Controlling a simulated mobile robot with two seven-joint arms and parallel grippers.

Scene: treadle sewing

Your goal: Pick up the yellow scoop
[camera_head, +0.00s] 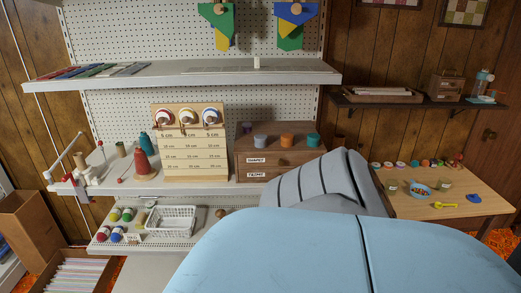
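The yellow scoop (445,205) lies on the light wooden top of the table (410,208) at the right. It is small in the picture, and its fine shape is hard to make out. Nothing covers the scoop. Neither of my grippers shows in the head view, so I cannot see where they are or whether they hold anything.
Two small pots (390,187) (443,185) flank the bowl. Several small coloured items (415,163) line the table's back edge. A grey ribbed shape (325,184) and a large light-blue shape (310,260) fill the lower middle. A dark wall shelf (390,102) hangs above the table.

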